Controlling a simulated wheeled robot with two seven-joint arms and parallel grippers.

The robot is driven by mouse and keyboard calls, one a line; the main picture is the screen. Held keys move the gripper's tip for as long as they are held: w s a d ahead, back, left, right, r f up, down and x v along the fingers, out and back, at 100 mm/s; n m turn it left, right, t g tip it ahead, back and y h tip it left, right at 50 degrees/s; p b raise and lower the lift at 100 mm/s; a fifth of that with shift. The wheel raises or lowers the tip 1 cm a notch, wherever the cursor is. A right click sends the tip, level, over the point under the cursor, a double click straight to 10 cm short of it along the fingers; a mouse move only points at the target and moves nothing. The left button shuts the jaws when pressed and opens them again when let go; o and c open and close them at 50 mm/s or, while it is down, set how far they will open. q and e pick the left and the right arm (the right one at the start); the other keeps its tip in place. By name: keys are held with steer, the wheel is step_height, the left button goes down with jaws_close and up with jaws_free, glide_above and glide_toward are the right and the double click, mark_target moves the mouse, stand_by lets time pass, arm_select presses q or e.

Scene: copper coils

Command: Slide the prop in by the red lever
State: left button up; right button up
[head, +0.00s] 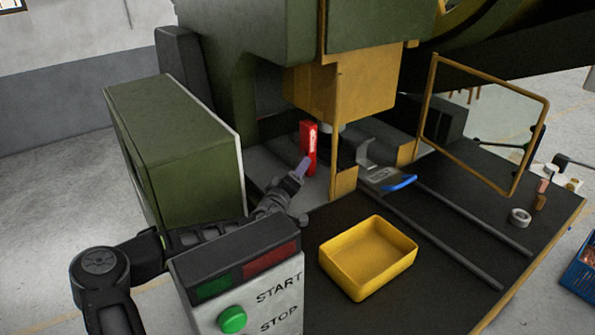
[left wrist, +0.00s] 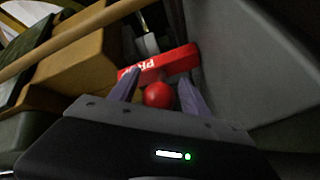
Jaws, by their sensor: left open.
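The prop (head: 308,148) is a red block with white lettering, standing upright beside the yellow press ram in the head view. In the left wrist view the red prop (left wrist: 180,62) lies across the picture, and a red ball-ended lever (left wrist: 158,95) sticks out of it towards me. My left gripper (head: 303,166) reaches up to the prop from the front left. In the left wrist view my left gripper (left wrist: 160,88) is open, with its fingers on either side of the red ball. In the head view the ball is hidden. My right gripper is not in view.
A yellow tray (head: 368,256) sits on the dark table (head: 440,210). A blue-handled metal tool (head: 385,176) lies near the ram (head: 350,85). A yellow-framed guard (head: 485,120) stands right.

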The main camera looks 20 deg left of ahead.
arm_select(q)
steer(key=shift+c, duration=0.5)
jaws_close()
steer(key=shift+f, duration=0.1)
stand_by(0.8)
